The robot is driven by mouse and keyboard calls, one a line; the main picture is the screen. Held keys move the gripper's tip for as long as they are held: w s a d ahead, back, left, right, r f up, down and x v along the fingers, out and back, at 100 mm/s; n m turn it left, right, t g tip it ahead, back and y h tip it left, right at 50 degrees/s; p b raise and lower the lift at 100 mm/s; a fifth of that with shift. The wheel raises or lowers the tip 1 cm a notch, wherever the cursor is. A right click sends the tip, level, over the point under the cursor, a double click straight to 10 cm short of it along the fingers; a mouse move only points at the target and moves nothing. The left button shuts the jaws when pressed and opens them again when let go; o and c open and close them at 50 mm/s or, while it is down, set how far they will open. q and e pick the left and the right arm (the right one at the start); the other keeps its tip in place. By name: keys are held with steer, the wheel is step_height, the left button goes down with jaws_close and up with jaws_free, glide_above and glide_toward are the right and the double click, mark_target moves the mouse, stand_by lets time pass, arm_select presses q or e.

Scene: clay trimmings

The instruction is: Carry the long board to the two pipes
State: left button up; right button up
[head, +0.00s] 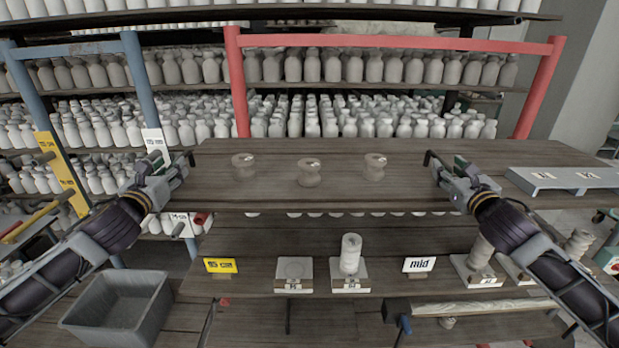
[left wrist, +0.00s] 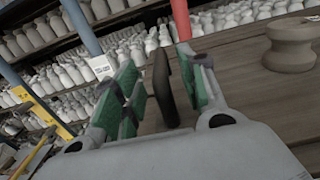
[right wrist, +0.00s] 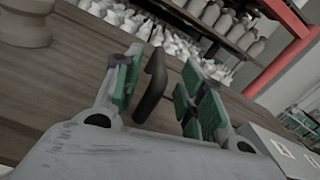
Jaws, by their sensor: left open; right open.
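The long wooden board (head: 275,195) lies level across the middle of the head view, with three clay spools (head: 310,172) standing on it. It has a dark upright handle at each end. My left gripper (head: 176,168) is open at the board's left end; the left wrist view shows the left handle (left wrist: 163,88) between its green-padded fingers. My right gripper (head: 446,170) is open at the right end; the right handle (right wrist: 152,88) stands between its fingers in the right wrist view. Neither is closed on a handle. I cannot tell which bars are the two pipes.
Blue (head: 141,90) and red (head: 238,85) uprights stand behind the board before bottle shelves. A yellow panel (head: 60,172) with protruding bars is at left. A lower shelf (head: 265,255) holds small stands and a "mid" sign (head: 419,265). A grey bin (head: 120,305) sits at lower left.

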mark_target(186, 153)
arm_select(q)
steer(key=shift+w, duration=2.95)
arm_select(e)
steer(key=shift+w, duration=2.95)
arm_select(q)
jaws_close()
arm_select(e)
jaws_close()
arm_select(q)
steer(key=shift+r, duration=0.1)
arm_select(e)
steer(key=shift+r, duration=0.15)
